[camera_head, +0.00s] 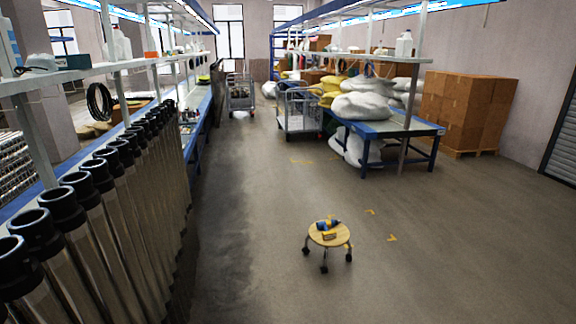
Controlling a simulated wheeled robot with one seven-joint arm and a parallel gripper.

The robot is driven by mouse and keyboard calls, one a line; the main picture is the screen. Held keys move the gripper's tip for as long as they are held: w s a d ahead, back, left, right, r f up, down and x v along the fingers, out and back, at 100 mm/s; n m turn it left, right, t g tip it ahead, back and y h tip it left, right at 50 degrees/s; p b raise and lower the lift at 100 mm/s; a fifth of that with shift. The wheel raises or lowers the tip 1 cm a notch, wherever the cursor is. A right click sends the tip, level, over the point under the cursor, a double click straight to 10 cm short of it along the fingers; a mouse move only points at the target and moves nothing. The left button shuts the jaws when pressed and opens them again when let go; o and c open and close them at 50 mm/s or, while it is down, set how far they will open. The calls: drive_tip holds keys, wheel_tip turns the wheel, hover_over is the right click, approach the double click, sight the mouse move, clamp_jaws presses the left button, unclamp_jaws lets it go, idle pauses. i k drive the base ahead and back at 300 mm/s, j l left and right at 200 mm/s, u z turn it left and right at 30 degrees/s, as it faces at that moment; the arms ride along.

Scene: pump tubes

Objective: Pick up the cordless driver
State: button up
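The cordless driver (328,224) looks blue and yellow and is small in the head view. It lies on the round wooden top of a low wheeled stool (318,236), which stands on the open floor right of centre. Something yellow-brown (329,236) lies on the stool top just in front of the driver; it is too small to tell if it is part of it. My gripper and arm are not in view.
A row of metal tubes with black collars (85,176) leans along the bench at the left. A blue table with white sacks (368,107), wire carts (300,112) and stacked cardboard boxes (468,105) stand further back. The grey floor around the stool is clear.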

sight(328, 235)
drive_tip(key=i+u, duration=0.3)
drive_tip(key=i, duration=2.15)
drive_tip(key=i+j+z, duration=0.15)
drive_tip(key=i, duration=1.15)
drive_tip(key=i+j+z, duration=0.1)
drive_tip(key=i+z, duration=0.15)
drive_tip(key=i+j+z, duration=0.3)
drive_tip(key=i, duration=0.15)
drive_tip(key=i+l, duration=0.05)
drive_tip(key=l, duration=0.05)
